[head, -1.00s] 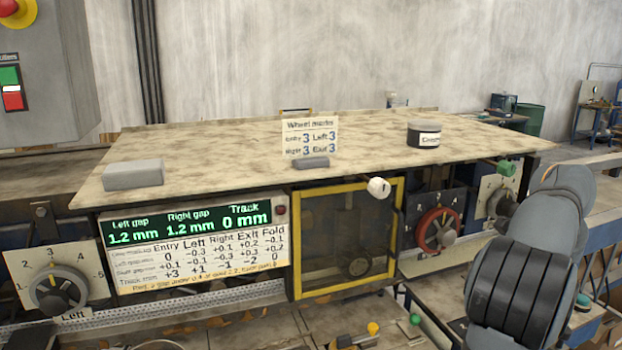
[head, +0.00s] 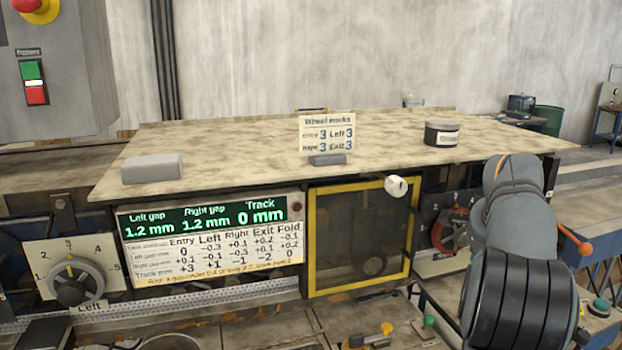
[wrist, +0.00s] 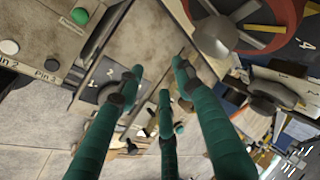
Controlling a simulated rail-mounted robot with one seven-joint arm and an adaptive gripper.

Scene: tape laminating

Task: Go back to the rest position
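My gripper (wrist: 157,82) shows in the wrist view with several green fingers spread apart and nothing between them. It hangs over the front of the machine, beside a red wheel (wrist: 290,22) with a grey hub. In the head view my arm stands at the right and hides the gripper. There the same red wheel (head: 449,232) is partly covered by my arm. A display panel (head: 133,222) reads left gap 1.2 mm, right gap 1.2 mm, track 0 mm. The left dial (head: 72,283) points near 3.
The tabletop (head: 235,150) carries a grey block (head: 152,168), a wheel marks card (head: 327,134) and a dark jar (head: 441,133). A yellow-framed door (head: 360,240) with a white knob (head: 396,186) is closed. A control box (head: 60,85) stands at the left.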

